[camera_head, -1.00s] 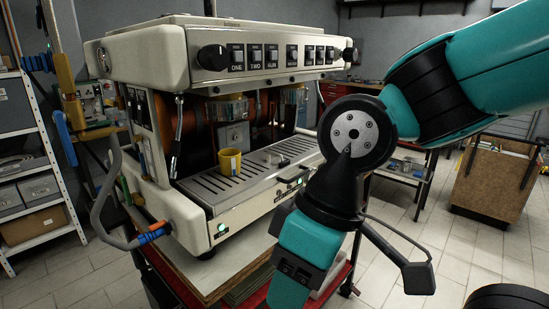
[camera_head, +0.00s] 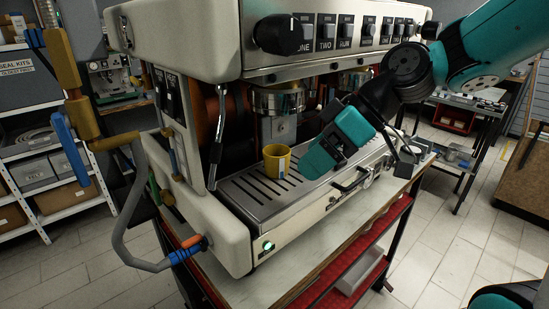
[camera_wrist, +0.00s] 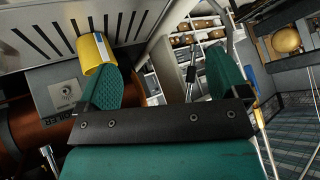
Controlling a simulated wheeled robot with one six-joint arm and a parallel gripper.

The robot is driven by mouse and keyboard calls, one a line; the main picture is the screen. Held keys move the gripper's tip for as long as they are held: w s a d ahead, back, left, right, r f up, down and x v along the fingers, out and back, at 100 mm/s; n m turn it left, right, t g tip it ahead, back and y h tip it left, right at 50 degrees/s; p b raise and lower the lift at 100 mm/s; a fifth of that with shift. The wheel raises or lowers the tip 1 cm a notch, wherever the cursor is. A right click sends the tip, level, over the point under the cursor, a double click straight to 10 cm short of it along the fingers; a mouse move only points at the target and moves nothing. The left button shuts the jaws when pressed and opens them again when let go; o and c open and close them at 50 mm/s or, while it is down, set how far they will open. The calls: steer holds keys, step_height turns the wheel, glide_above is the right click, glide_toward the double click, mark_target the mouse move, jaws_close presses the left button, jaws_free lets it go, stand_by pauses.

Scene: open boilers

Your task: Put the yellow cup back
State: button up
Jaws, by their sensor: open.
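The yellow cup (camera_head: 277,160) stands upright on the slotted drip tray (camera_head: 232,196) of the coffee machine, below the brewing group. My teal gripper (camera_head: 313,162) is just right of the cup in the head view, tilted over the tray, with a small gap seen between them. In the wrist view, the cup (camera_wrist: 91,50) is at the upper left, partly covered by the left finger. The jaws (camera_wrist: 163,72) are apart and nothing is held between them.
The cream coffee machine (camera_head: 190,42) overhangs the tray, with its brewing group (camera_head: 277,100) close above the cup. A bent grey pipe (camera_head: 120,225) is at the left. A shelf (camera_head: 45,150) stands behind. The tray's left part is clear.

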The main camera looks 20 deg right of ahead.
steer(key=w+d+r+n+t+y, duration=0.1)
steer(key=w+d+r+t, duration=0.2)
steer(key=w+d, duration=0.5)
steer(key=p, duration=0.4)
glide_toward(277, 152)
steer(key=a, duration=0.1)
steer(key=a+f, duration=0.1)
steer(key=s+a+f, duration=0.1)
steer(key=a, duration=0.1)
steer(key=shift+a, duration=0.1)
steer(key=p+x, duration=0.1)
steer(key=x, duration=0.1)
steer(key=p+x, duration=0.2)
steer(key=shift+w+a+p, duration=0.25)
steer(key=shift+w+p, duration=0.05)
steer(key=shift+w, duration=0.15)
steer(key=shift+w+a+f, duration=0.15)
steer(key=shift+f, duration=0.05)
steer(key=c, duration=1.1)
steer(key=shift+o, duration=0.2)
steer(key=shift+r, duration=0.1)
